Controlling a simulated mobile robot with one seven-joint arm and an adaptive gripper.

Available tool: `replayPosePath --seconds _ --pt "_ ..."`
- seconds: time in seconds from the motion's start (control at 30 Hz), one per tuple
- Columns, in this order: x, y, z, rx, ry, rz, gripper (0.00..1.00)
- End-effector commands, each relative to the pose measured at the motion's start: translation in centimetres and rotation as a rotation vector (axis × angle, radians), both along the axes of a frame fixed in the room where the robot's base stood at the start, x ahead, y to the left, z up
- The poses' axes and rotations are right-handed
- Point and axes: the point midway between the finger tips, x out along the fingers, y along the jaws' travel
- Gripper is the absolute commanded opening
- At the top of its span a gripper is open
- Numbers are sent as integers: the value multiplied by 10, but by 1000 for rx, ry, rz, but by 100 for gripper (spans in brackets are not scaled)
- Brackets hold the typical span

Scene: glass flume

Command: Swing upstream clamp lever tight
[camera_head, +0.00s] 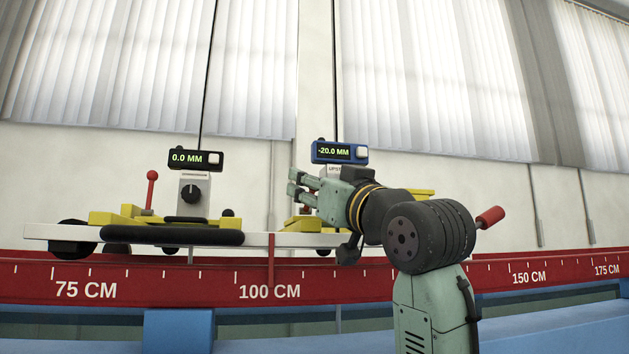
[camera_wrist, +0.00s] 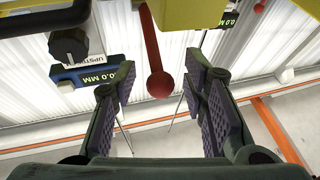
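The upstream gauge carriage, with a blue readout (camera_head: 339,152) showing -20.0 MM and a partly hidden "UPST" label (camera_head: 335,169), stands behind my gripper (camera_head: 298,186) in the head view. In the wrist view, a red lever with a ball knob (camera_wrist: 159,84) hangs between the two fingers of my gripper (camera_wrist: 158,75). The fingers are apart, with visible gaps on both sides of the knob. The blue readout (camera_wrist: 88,78) appears upside down at left, beside a black knob (camera_wrist: 68,46). The lever's base is cut off by the frame's top, and the head view hides this lever.
Another carriage with a black readout (camera_head: 195,159) at 0.0 MM and an upright red-ball lever (camera_head: 151,189) stands at left. A red handle (camera_head: 490,217) sticks out right of my arm. The red scale rail (camera_head: 130,283) runs along the front.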

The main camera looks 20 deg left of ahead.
Motion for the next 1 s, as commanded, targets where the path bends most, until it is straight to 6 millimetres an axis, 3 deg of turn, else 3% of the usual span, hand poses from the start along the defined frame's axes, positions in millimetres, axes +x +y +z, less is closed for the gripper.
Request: replayPosePath --seconds 0.13,0.73,1.0 --pt "0 0 0 0 0 0 40" --pt "0 0 0 0 0 0 0" --pt "0 0 0 0 0 0 0"
